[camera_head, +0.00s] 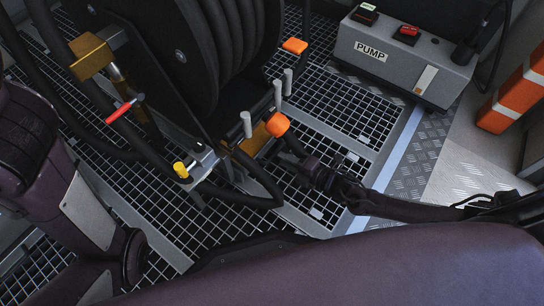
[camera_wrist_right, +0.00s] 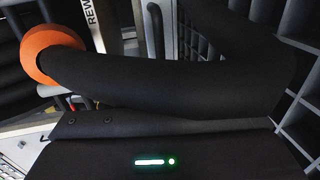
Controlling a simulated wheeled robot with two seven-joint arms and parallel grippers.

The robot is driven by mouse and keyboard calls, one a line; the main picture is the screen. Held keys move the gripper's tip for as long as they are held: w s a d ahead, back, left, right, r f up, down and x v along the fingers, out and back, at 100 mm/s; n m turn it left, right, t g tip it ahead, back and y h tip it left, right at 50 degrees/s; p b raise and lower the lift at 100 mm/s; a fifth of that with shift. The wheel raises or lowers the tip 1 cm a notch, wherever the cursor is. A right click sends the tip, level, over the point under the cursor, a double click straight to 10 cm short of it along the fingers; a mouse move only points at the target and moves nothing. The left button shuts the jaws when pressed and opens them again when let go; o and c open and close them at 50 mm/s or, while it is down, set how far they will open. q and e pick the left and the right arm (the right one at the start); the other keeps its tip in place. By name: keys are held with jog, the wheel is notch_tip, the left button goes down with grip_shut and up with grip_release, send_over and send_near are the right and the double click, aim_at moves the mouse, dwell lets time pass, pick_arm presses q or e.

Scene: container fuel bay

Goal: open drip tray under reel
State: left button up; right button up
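The big black reel (camera_head: 195,50) stands at the top centre of the head view, over a grated floor. I cannot clearly make out a drip tray beneath it; the reel, its frame and a hose cover that area. My right gripper (camera_head: 300,168) is low beside the reel's right front corner, just below an orange knob (camera_head: 278,124). An orange knob (camera_wrist_right: 52,52) also shows in the wrist view, at the left. A thick black hose (camera_wrist_right: 165,82) crosses there and hides my fingertips. My left arm is at the left; its gripper is out of sight.
A grey pump box (camera_head: 400,60) with switches stands at the top right. A red-handled lever (camera_head: 122,110) and a yellow-knobbed valve (camera_head: 181,169) are on the reel's near side. The black hose (camera_head: 240,198) loops in front. An orange-and-white striped block (camera_head: 515,95) stands at the far right.

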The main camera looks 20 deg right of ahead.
aim_at(274, 154)
jog(key=b+x, duration=0.2)
jog(key=x, duration=0.2)
jog(key=shift+w+f, duration=0.1)
jog(key=shift+f, duration=0.05)
jog(key=shift+w+a, duration=0.4)
grip_shut()
